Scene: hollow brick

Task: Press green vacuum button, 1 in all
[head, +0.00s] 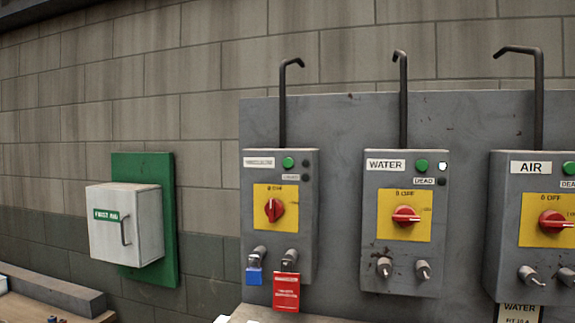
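No label that I can read says vacuum. The left grey control box (279,225) has a blurred white label (259,162) that I cannot read, with a round green button (289,162) to its right. The middle box, labelled WATER (385,165), has a green button (421,166) and a bright white lamp (443,167) beside it. The right box, labelled AIR (530,168), has a green button (568,168) near the picture's edge. Neither of my grippers is in view.
Red rotary switches (274,209) sit on yellow plates below the buttons. Black pipes (403,100) rise above the boxes. A white first aid cabinet (125,235) hangs on the left.

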